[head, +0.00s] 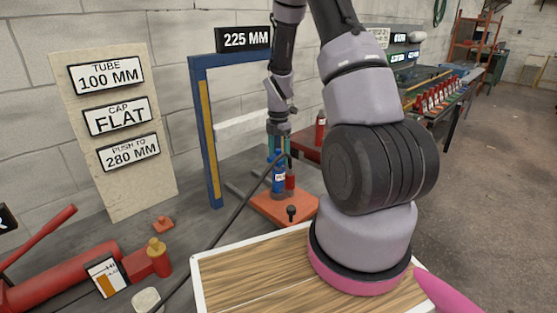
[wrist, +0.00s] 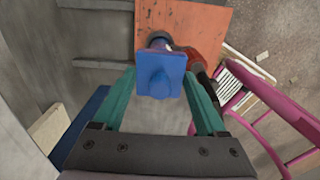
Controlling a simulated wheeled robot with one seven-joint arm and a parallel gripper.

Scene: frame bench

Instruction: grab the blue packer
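The blue packer (head: 279,177) stands upright on an orange plate (head: 268,207), with a small label on its side. My gripper (head: 278,152) points down at its top, with teal fingers either side of it. In the wrist view, the packer's blue square top (wrist: 160,76) lies between the two fingertips of my gripper (wrist: 158,72). The fingers look spread, and I cannot tell whether either touches the packer. A red part (head: 291,179) stands right beside the packer; it also shows in the wrist view (wrist: 205,58).
A blue frame upright (head: 206,140) stands left of the packer. A dark hose (head: 232,218) curves past the plate. A black knob (head: 291,212) sits at the plate's front. A wood-topped board (head: 250,270) lies nearer, and a red cylinder (head: 321,130) stands behind.

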